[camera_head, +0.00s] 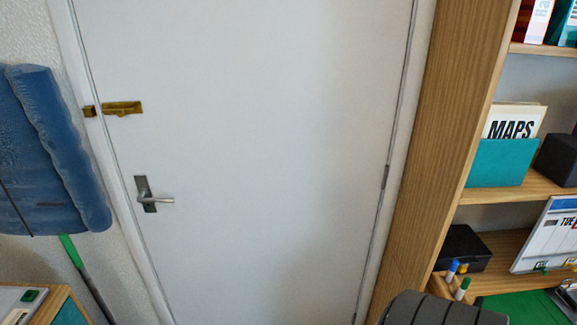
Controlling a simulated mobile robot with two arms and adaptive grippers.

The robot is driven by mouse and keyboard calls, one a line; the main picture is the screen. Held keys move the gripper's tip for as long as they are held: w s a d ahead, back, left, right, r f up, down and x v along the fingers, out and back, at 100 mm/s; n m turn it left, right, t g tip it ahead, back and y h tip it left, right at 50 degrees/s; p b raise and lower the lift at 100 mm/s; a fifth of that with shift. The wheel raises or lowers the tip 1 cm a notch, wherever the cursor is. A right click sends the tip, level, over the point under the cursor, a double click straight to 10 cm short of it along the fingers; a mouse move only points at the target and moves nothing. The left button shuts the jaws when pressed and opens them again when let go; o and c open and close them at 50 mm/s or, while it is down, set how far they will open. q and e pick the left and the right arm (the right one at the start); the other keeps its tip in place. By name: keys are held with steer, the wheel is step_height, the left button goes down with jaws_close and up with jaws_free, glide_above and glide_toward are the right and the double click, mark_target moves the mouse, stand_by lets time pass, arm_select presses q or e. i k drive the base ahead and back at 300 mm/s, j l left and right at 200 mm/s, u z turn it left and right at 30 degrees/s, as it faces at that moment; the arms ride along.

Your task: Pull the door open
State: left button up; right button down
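A white door (260,150) fills the middle of the head view and looks shut in its frame. A silver lever handle (150,198) on a dark backplate is at the door's left side, with its lever pointing right. A brass bolt (122,108) is above the handle, and a small brass keeper (90,111) sits on the frame to its left. Hinges show along the door's right edge. Neither of my grippers is in view.
A wooden shelf unit (440,130) with a maps box (500,162) and other items stands on the right. A wooden cabinet corner (60,305) is at bottom left. A dark ribbed object (440,310) is at bottom right.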

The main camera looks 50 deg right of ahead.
mark_target(268, 124)
steer(key=z, duration=1.45)
